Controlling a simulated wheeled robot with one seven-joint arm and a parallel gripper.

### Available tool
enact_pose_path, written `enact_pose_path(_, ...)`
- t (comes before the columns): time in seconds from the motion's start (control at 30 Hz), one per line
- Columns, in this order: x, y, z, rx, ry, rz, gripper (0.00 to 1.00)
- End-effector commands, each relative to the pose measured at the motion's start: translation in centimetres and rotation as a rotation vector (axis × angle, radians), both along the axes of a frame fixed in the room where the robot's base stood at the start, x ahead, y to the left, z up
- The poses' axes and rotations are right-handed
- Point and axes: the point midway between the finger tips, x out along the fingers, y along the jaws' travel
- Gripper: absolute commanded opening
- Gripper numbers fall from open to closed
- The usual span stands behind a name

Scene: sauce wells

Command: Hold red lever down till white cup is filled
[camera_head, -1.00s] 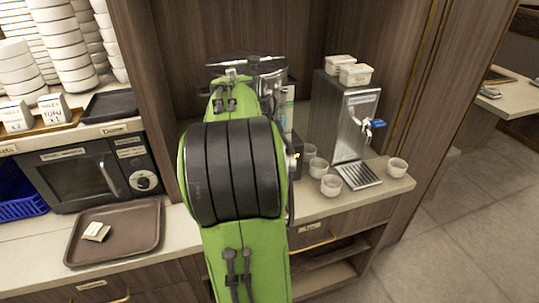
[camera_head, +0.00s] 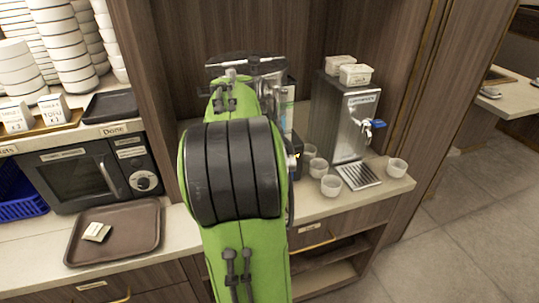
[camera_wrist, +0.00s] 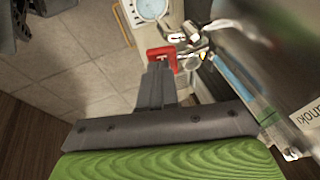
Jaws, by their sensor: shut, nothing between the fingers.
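In the wrist view the red lever (camera_wrist: 163,52) is a small red piece on a shiny metal tap. My gripper (camera_wrist: 158,72) is shut and empty, with its fingertips at the lever, overlapping it in the picture; I cannot tell how firmly they press. A white cup (camera_wrist: 151,9) with a pale round inside shows at the top edge, beyond the lever; its fill level is unclear. In the head view my arm hides the red lever and my gripper.
A metal dispenser (camera_head: 357,120) with a blue lever (camera_head: 377,123) stands right of my arm. Several white cups, one (camera_head: 331,185) near the counter's front, stand around its drip tray (camera_head: 358,176). A brown tray (camera_head: 120,240) lies left, before a microwave (camera_head: 85,173).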

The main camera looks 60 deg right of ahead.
Motion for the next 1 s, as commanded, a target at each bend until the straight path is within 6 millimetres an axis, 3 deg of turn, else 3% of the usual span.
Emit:
enact_pose_path(0.27, 0.0, 0.0, 1.5, 0.0, 0.0, 0.0, 0.0)
enact_pose_path(0.63, 0.0, 0.0, 2.0, 0.0, 0.0, 0.0, 0.0)
enact_pose_path(0.87, -0.3, 0.0, 6.8, -0.001, -0.001, 0.005, 0.0)
enact_pose_path(1.0, 0.5, 0.9, 9.8, -0.004, -0.002, 0.007, 0.0)
